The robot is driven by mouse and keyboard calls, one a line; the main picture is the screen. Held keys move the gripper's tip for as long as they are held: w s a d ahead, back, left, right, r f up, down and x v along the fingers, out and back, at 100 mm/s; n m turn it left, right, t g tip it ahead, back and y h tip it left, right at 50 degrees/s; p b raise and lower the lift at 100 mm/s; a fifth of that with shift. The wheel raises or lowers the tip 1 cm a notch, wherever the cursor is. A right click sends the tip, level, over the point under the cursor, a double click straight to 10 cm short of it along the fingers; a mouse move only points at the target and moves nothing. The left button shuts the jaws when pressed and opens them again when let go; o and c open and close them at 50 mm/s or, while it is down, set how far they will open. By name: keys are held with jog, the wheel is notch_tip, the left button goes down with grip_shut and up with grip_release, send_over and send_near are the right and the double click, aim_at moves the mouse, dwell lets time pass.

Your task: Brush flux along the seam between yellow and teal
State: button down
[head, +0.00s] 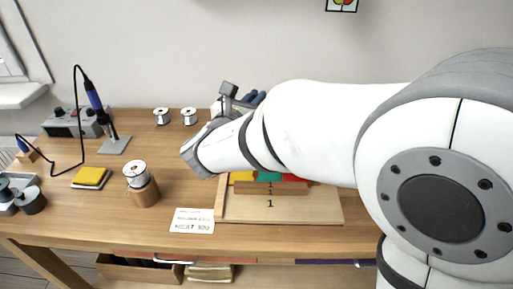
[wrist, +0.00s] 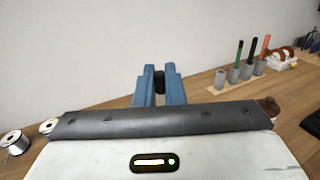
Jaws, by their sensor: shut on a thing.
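A yellow piece (head: 242,176), a teal piece (head: 268,176) and a red piece (head: 292,178) sit side by side on a wooden board (head: 315,211). My arm hides their far parts, and most of the yellow-teal seam is out of sight. My gripper (head: 248,98) is behind my forearm, above and beyond the pieces. In the wrist view, its blue fingers (wrist: 161,84) are shut on a small dark thing (wrist: 159,80). The fingers hide most of that thing, so I cannot tell whether it is the flux brush.
Two spools (head: 161,116) stand at the back. In the wrist view, a tool holder (wrist: 235,73) stands at the right.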

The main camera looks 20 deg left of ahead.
dwell(0.4)
jog(key=shift+s+d+f+b, duration=0.15)
jog(key=shift+s+f+b, duration=0.2)
jog(key=shift+s, duration=0.2)
jog(key=shift+s+d+f+b, duration=0.1)
jog(key=shift+s+f+b, duration=0.2)
jog(key=shift+s, duration=0.25)
jog(key=s+d, duration=0.1)
jog(key=s, duration=0.5)
jog(key=w+a+f+b, duration=0.1)
jog(key=w+f+b, duration=0.2)
jog(key=w, duration=0.3)
jog(key=shift+f, duration=0.85)
dwell(1.7)
